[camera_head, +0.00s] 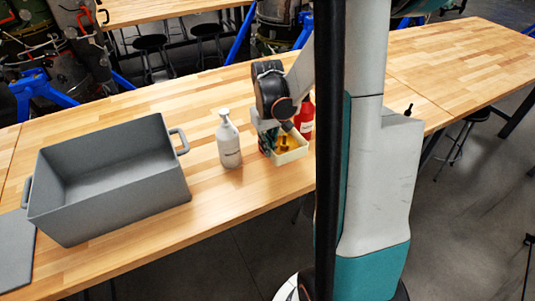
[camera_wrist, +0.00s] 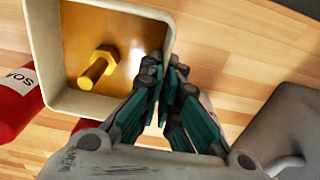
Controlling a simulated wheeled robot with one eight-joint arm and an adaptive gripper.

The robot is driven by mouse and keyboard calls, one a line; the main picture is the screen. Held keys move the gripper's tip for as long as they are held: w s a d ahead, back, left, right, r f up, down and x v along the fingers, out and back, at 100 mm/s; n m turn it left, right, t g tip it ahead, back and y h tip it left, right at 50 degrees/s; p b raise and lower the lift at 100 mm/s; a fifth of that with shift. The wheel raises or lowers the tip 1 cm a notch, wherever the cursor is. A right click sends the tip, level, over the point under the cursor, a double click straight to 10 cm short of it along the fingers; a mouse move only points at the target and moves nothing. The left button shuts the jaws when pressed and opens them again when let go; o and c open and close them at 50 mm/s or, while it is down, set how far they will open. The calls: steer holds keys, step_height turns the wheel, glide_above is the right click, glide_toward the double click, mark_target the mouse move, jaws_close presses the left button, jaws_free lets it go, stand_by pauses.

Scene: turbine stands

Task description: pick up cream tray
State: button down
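The cream tray (camera_wrist: 110,109) is a small square open box in the wrist view, with a gold bolt (camera_wrist: 97,68) lying inside it. In the head view the tray (camera_head: 292,157) stands on the wooden table beside the white bottle, partly hidden by my arm. My gripper (camera_wrist: 168,72) is at the tray's wall on the right in the wrist view. Its fingers are close together, one on the inner side and one on the outer side, with the rim running in between the tips. The contact itself is hidden. My gripper (camera_head: 268,143) is at the tray's left side in the head view.
A white pump bottle (camera_head: 229,142) stands left of the tray. A red bottle (camera_head: 304,118), labelled in the wrist view (camera_wrist: 14,100), stands close behind it. A large grey crate (camera_head: 120,205) with side handles fills the table's left.

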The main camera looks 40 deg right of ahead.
step_height(320, 180, up, 11)
steer(key=p, duration=0.2)
steer(key=shift+r, duration=0.2)
stand_by(0.5)
